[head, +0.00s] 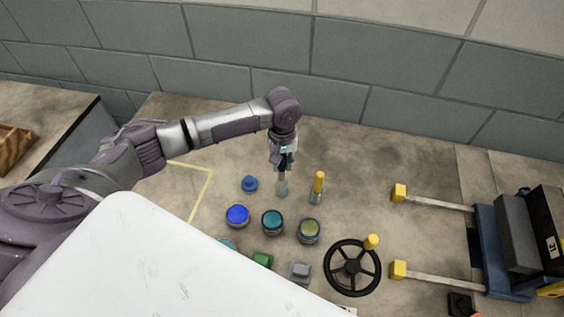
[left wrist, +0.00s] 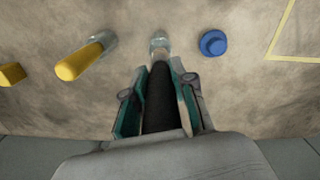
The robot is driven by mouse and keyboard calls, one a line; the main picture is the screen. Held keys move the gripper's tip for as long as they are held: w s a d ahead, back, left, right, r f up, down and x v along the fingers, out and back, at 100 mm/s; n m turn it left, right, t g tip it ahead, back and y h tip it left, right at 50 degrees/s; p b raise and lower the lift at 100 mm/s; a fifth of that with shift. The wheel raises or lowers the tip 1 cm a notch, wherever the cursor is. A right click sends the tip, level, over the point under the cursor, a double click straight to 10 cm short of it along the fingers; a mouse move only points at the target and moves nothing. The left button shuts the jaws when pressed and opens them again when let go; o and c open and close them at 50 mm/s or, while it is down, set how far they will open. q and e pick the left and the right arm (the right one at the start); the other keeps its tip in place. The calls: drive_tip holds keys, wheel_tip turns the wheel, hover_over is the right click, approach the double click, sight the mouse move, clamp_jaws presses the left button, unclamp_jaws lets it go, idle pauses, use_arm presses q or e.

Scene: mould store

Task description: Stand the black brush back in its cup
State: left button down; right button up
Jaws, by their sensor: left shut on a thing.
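My left gripper (head: 286,160) is shut on the black brush (left wrist: 159,95), whose dark handle shows between the two fingers in the left wrist view. A small clear cup (head: 282,189) stands just below the gripper in the head view. It also shows in the left wrist view (left wrist: 160,43), right beyond the far end of the brush. The brush lines up with this cup, but I cannot tell whether its end is inside the cup or above it. My right gripper is not in view.
A yellow-handled brush (head: 319,182) stands in another clear cup, close on the right. A blue knob-like piece (head: 249,184) is on the left. Open paint tins, blue (head: 237,216), teal (head: 272,222) and yellow-green (head: 308,230), stand in front. A black handwheel (head: 335,286) lies front right.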

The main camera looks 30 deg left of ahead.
sight(282, 173)
use_arm(q)
wheel_tip(282, 173, down, 2)
drive_tip(key=shift+f, duration=0.1)
drive_tip(key=shift+f+b, duration=0.9)
drive_tip(key=shift+f, duration=0.95)
drive_tip(key=c, duration=0.9)
unclamp_jaws()
drive_tip(key=shift+r, duration=0.25)
wheel_tip(282, 173, up, 12)
drive_tip(key=shift+f, duration=0.2)
drive_tip(key=shift+f, duration=0.1)
